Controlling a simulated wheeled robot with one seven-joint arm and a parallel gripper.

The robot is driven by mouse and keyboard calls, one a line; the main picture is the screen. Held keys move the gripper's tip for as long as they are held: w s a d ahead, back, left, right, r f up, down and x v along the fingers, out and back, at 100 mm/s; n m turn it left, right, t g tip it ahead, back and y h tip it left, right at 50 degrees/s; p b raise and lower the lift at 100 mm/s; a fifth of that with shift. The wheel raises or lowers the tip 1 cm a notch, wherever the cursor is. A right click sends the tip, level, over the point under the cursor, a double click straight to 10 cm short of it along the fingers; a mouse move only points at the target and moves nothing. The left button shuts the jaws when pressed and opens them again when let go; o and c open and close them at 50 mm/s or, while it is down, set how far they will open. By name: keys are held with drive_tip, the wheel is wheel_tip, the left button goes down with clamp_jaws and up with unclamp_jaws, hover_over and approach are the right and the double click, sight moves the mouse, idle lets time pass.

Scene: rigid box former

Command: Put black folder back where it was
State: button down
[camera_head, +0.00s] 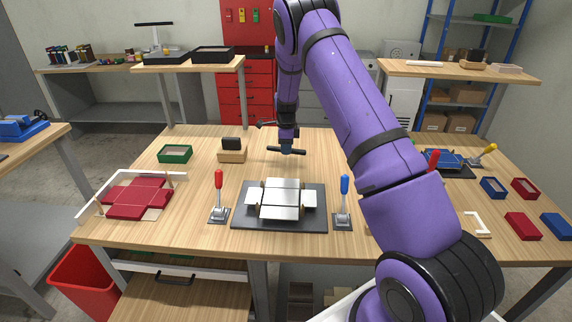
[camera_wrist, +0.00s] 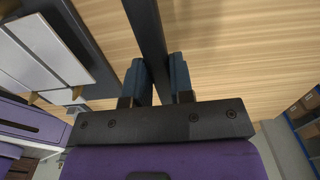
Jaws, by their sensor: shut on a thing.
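My gripper (camera_head: 287,149) hangs above the table behind the metal box former and is shut. In the wrist view my gripper (camera_wrist: 158,85) has its two blue fingers on either side of a long black bar, the black folder (camera_wrist: 147,32). The folder runs away from the fingers and out of the top of that view. In the head view it is small and dark at the gripper. A wooden block with a black piece on it (camera_head: 232,149) stands left of the gripper. Whether the folder is clear of the table is hard to tell.
The former (camera_head: 281,192) lies on a dark plate, between a red-handled lever (camera_head: 219,190) and a blue-handled lever (camera_head: 344,195). A green tray (camera_head: 175,153) and a red flat blank (camera_head: 136,196) are left. Small red and blue boxes lie right.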

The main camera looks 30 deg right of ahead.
sight(286, 168)
wheel_tip(286, 168, down, 7)
drive_tip(key=shift+r, duration=0.1)
drive_tip(key=c, duration=1)
unclamp_jaws()
